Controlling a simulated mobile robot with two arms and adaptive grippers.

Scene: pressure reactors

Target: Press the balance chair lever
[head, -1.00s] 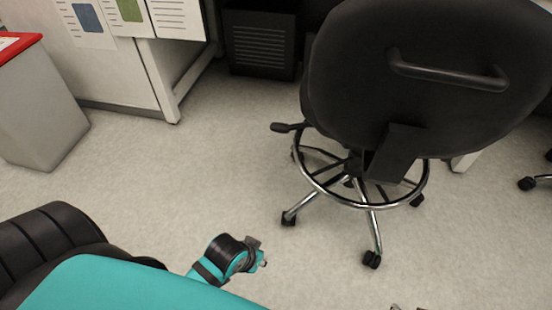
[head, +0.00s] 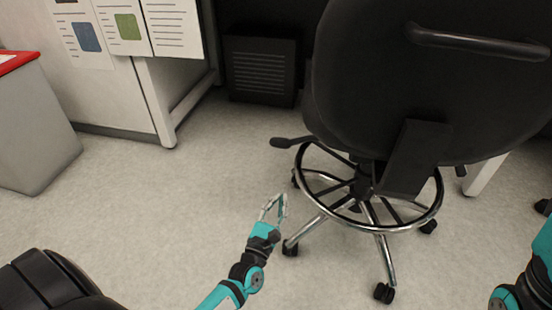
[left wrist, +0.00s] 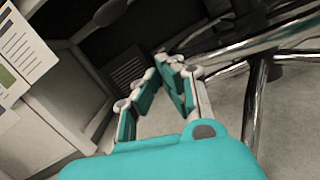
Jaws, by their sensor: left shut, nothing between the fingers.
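The black office chair (head: 430,90) stands at the right of the head view with its back toward me. Its dark paddle-shaped lever (head: 293,142) sticks out to the left from under the seat, just above the chrome foot ring (head: 330,218). My left gripper (head: 275,203) is shut and empty, below and a little left of the lever, near the ring and apart from the lever. In the left wrist view the closed fingers (left wrist: 165,62) point toward the ring (left wrist: 250,42). A dark shape at the top there may be the lever; I cannot be sure. My right gripper is out of view.
The chair's wheeled legs (head: 388,265) spread over the grey floor. A white desk (head: 110,95) with hanging sheets, a black vented box (head: 262,68) and a grey bin (head: 35,130) stand at the back and left. The floor left of the chair is clear.

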